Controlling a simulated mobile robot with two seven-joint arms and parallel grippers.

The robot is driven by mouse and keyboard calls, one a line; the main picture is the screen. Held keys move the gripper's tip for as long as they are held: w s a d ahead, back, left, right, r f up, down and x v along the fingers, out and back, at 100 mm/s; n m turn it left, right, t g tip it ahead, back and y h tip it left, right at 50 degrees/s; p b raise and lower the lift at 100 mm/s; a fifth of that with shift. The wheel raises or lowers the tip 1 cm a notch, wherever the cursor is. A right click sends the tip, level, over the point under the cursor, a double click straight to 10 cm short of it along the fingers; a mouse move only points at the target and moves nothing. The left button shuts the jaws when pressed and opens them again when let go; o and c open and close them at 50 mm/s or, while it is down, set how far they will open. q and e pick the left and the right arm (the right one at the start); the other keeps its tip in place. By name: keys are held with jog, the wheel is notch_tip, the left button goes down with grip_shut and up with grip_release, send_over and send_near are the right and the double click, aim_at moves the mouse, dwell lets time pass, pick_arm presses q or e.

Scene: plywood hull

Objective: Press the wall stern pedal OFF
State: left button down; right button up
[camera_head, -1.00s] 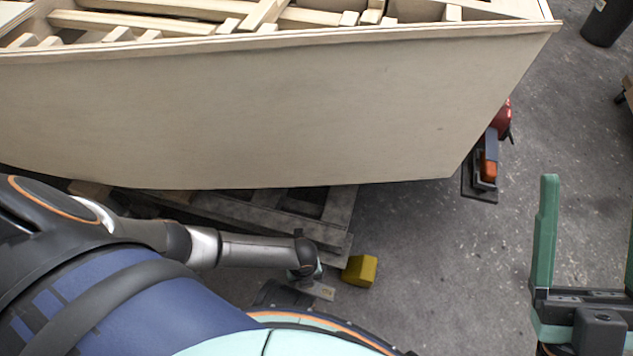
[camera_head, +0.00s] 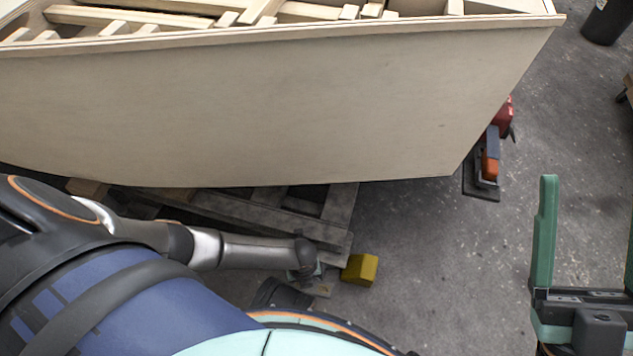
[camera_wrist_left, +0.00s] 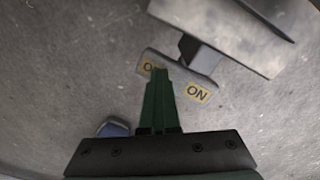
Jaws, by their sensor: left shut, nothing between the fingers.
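The pedal (camera_wrist_left: 209,91) is a narrow grey plate on the floor in the left wrist view. It has a yellow label reading ON at its right end and another yellow label at its left end, where only an "O" shows beside my finger. My left gripper (camera_wrist_left: 160,73) is shut and empty, its green fingers pointing at the plate. The fingertips overlap the plate next to the left label; I cannot tell whether they touch it. In the head view the left hand is mostly hidden below its forearm. My right gripper (camera_head: 590,222) is open and empty at the right edge.
The plywood hull (camera_head: 250,110) fills the upper head view, above a wooden pallet (camera_head: 340,207). A yellow block (camera_head: 360,269) lies just right of my left wrist. An orange and grey tool (camera_head: 489,165) and a red object (camera_head: 504,118) stand by the hull's right end.

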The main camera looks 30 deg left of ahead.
pick_arm(q)
jog(key=shift+d, duration=0.25)
jog(key=shift+r+p, duration=0.3)
notch_tip(320, 180, up, 6)
jog(key=p, duration=0.6)
jog(key=shift+a+r, duration=0.15)
jog(key=shift+r, duration=0.05)
